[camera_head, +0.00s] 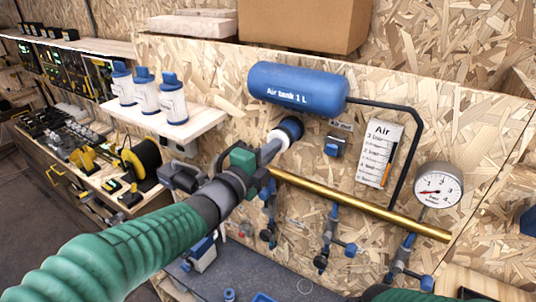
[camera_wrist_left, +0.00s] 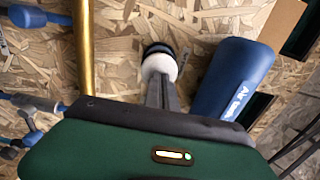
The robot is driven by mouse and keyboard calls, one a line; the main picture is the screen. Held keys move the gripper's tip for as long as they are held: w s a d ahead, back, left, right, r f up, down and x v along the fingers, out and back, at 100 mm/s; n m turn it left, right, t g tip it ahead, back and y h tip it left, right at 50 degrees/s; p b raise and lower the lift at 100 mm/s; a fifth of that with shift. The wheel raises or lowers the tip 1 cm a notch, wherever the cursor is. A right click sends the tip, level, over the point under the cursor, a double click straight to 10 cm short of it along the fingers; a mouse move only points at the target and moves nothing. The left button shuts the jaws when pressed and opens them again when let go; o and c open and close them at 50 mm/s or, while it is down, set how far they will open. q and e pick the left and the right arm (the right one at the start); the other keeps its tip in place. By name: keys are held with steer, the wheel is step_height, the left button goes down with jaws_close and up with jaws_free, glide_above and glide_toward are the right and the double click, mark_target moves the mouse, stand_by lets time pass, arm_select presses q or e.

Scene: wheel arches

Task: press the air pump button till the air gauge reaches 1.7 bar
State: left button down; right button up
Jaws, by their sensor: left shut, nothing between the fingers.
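The air gauge (camera_head: 438,187) is a round white dial at the right of the board; its red needle points left, near the low end, and the exact reading is too small to tell. A round white, black and blue part (camera_head: 290,128), probably the air pump button, sits below the blue air tank (camera_head: 297,88). My left gripper (camera_head: 272,147) is shut and empty, its fingertips at the white face of that part. The wrist view shows the same round part (camera_wrist_left: 160,62) right at the fingertips; I cannot tell whether it is pressed in. My right gripper is not in view.
A brass pipe (camera_head: 365,206) with blue valves runs below the button. A small blue switch box (camera_head: 336,145) and an Air chart (camera_head: 380,152) are to the right. A shelf (camera_head: 165,121) with blue-capped white bottles is at left. A cardboard box (camera_head: 300,24) stands above.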

arm_select(q)
steer(key=b+v, duration=0.1)
steer(key=v, duration=0.2)
steer(key=shift+s, duration=0.1)
stand_by(0.3)
steer(key=v, duration=0.6)
stand_by(0.5)
